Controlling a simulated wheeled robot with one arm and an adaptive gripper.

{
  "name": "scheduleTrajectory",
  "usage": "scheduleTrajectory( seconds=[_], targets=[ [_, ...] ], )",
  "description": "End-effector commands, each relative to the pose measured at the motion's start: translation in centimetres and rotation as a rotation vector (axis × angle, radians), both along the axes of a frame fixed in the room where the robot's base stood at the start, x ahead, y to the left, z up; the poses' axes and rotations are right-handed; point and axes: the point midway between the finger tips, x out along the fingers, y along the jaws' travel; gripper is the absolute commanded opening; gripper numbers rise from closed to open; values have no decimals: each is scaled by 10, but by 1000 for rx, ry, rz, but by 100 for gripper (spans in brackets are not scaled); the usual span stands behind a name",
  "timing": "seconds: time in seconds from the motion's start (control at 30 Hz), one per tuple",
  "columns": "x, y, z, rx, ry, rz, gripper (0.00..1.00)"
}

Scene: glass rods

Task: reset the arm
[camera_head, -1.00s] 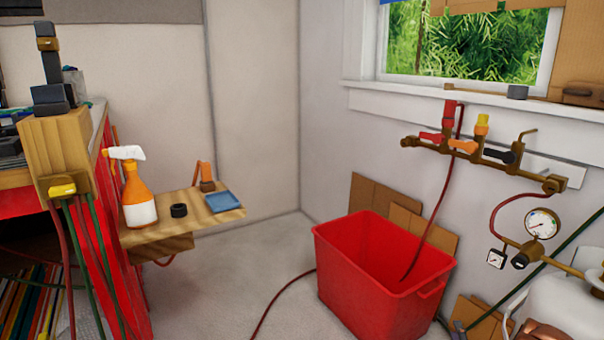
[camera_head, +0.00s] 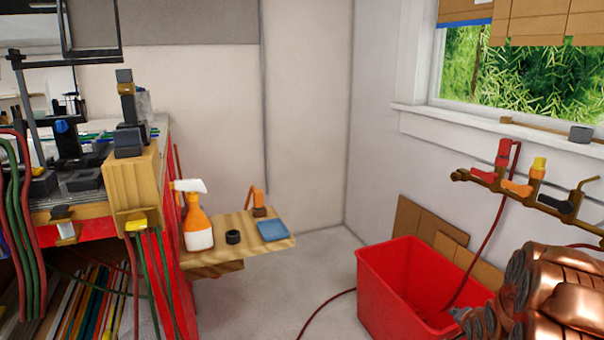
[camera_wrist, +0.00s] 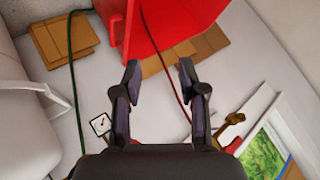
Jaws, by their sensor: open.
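My gripper (camera_wrist: 160,75) shows in the wrist view with its two dark fingers spread apart and nothing between them. Beyond the fingers in that view are the white wall, the red bin and a dark red hose. In the head view, a copper-coloured part of my arm (camera_head: 565,300) fills the lower right corner, in front of the wall and beside the red bin (camera_head: 385,290). The fingers do not show clearly in the head view.
A wooden shelf (camera_head: 262,246) holds an orange spray bottle (camera_head: 197,222), a black ring (camera_head: 233,237) and a blue tray (camera_head: 272,231). A valve manifold (camera_head: 540,197) is on the right wall. A white tank (camera_wrist: 30,120) and a gauge (camera_wrist: 101,124) show in the wrist view. The floor left of the bin looks open.

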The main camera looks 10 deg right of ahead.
Motion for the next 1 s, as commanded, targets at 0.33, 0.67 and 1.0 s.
scheduleTrajectory(
  seconds=[0.33, 0.67, 1.0],
  targets=[
    [-36, 78, 96, -94, 261, 159, 41],
    [-99, 154, 175, -146, 493, 334, 41],
    [-191, 231, 250, -161, 712, 551, 41]
  ],
)
